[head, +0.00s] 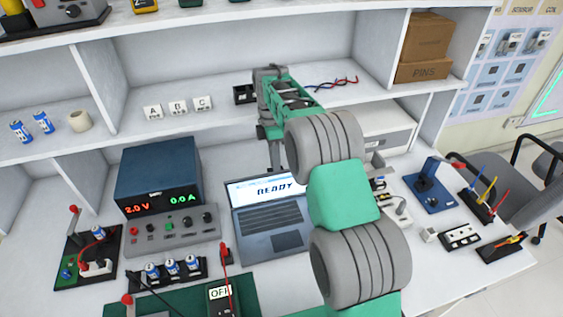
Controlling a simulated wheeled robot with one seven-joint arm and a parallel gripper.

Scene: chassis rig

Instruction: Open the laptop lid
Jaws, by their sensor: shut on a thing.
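The laptop (262,243) is grey and sits on the bench, to the right of the power supply. Its lid (250,189) is raised, and the lit screen reads "READY". The keyboard and touchpad are in view; my arm covers the right part of the laptop. My gripper (273,163) comes down from above and behind, with its fingers at the top edge of the lid. It is shut on the lid there. The exact contact of the fingertips is small and partly hidden.
The blue power supply (158,174) stands close left of the laptop. A multimeter marked "OFF" (221,294) is in front, with a red probe (225,260) beside the laptop. A shelf with lettered blocks (177,106) rises behind. A blue stand (428,187) and tool holder are at right.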

